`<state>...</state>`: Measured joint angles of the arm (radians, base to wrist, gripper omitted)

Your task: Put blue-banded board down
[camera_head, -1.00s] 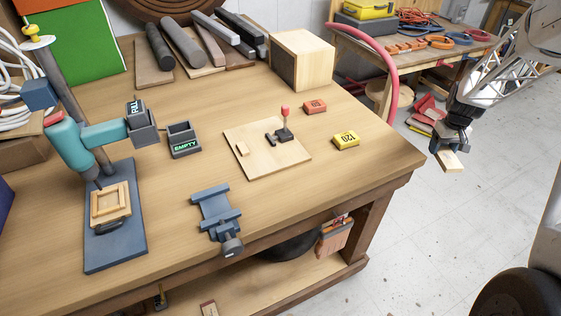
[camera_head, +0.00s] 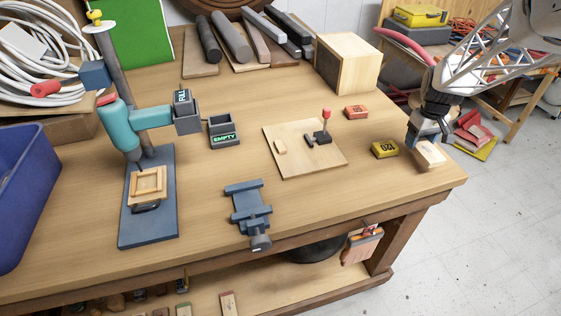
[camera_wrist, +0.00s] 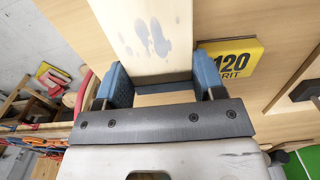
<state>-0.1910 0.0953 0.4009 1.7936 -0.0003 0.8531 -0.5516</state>
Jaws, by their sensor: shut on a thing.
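My gripper (camera_head: 429,137) is shut on a small pale wooden board (camera_head: 431,157) at the right end of the workbench. In the wrist view the board (camera_wrist: 150,35) sticks out between the two blue fingers of my gripper (camera_wrist: 163,84) and carries grey-blue smudges. I cannot tell whether the board touches the bench top.
A yellow 120-grit block (camera_head: 384,149) sits just left of the held board. An orange block (camera_head: 355,112), a thin panel with a red-knobbed lever (camera_head: 310,165) and a wooden cube (camera_head: 360,70) are nearby.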

